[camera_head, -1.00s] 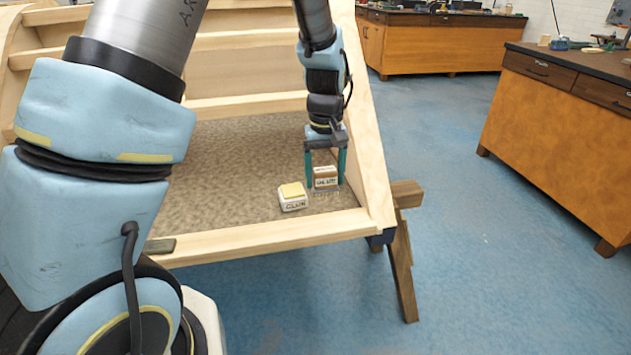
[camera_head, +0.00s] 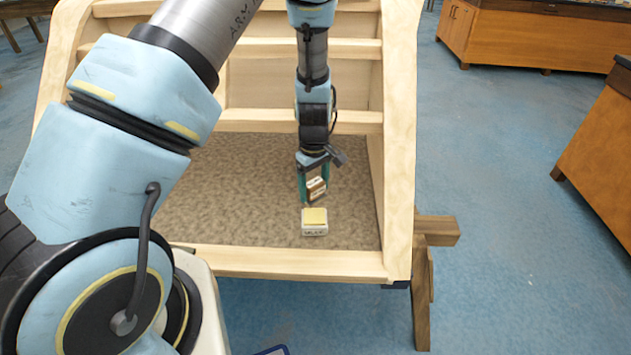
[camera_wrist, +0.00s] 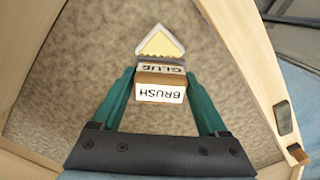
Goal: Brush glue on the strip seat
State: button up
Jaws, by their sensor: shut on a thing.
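My gripper (camera_head: 314,185) is shut on a brown block-shaped glue brush (camera_head: 316,188) with white labels. In the wrist view the brush (camera_wrist: 160,88) sits between the teal fingers, its labels reading GLUE and BRUSH upside down. A white glue pot (camera_head: 314,228) with a yellow top stands on the speckled panel, just in front of the brush. It also shows in the wrist view (camera_wrist: 160,42), right beyond the brush. Whether brush and pot touch, I cannot tell. I cannot single out the strip seat; no glue shows on the wood.
The pale wooden frame (camera_head: 290,263) has side rails and cross-slats around the speckled panel (camera_head: 235,205). A dark grey-green piece (camera_wrist: 282,117) lies on a rail in the wrist view. A wooden trestle (camera_head: 422,290) stands at the right. Blue floor is clear there; brown cabinets (camera_head: 530,38) stand behind.

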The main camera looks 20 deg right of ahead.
jog(key=shift+f+b, duration=2.05)
jog(key=shift+f, duration=0.8)
jog(key=shift+f+b, duration=0.3)
jog(key=shift+f, duration=0.25)
jog(key=shift+r+p, duration=2.7)
jog(key=shift+r, duration=0.85)
